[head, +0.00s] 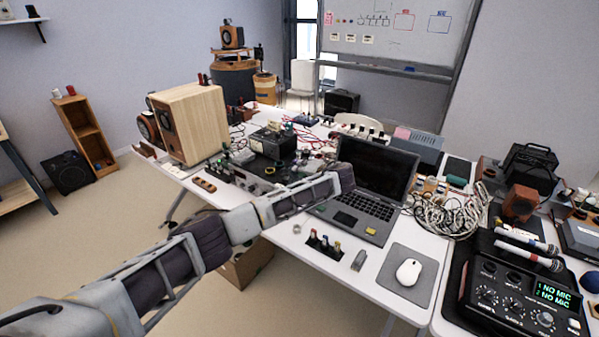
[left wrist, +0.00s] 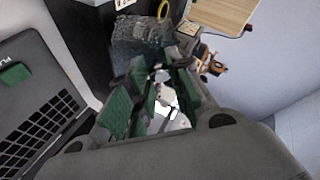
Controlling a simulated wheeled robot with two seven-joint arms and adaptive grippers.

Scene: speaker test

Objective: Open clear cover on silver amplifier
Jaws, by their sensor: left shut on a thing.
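My left arm reaches in from the left in the head view, and its gripper (head: 342,180) is in front of the laptop. In the left wrist view its dark green fingers (left wrist: 158,100) are closed on a small pale thing (left wrist: 165,98), too blurred to identify. Beyond the fingers is a grey, mottled, see-through-looking block (left wrist: 142,42); I cannot tell whether it is the clear cover. A black boxy device (head: 272,143) stands on the table in the head view. I cannot pick out the silver amplifier with certainty. My right gripper is out of view.
An open laptop (head: 372,190) is close to the left gripper; its keyboard also shows in the left wrist view (left wrist: 40,125). A large wooden speaker (head: 205,125) stands at the left. Cables (head: 447,212), a mouse (head: 408,272) and a mixer (head: 515,295) crowd the right side.

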